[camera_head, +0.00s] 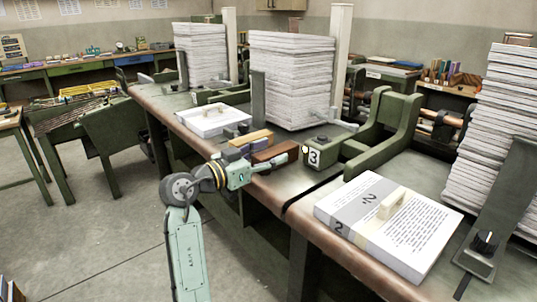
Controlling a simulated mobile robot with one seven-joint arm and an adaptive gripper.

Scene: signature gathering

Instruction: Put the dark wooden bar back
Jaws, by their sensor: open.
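A dark reddish-brown wooden bar (275,151) lies on the bench near its front edge, left of the number 3 plate (314,157). A lighter tan wooden bar (251,138) lies just behind and left of it, and a greyish-purple block (232,154) is at its left. My gripper (279,163) reaches in from the front left, with its fingers low along the near side of the dark bar. My gripper is open. Whether a finger touches the bar cannot be told from this view, and the gripper hides part of the bar's near side.
Tall paper stacks (291,82) stand behind the bars. A green press frame (383,135) is to the right. A bound paper block marked 2 (389,222) lies at the bench's front right. A smaller paper block (212,121) is at the left. Floor in front is clear.

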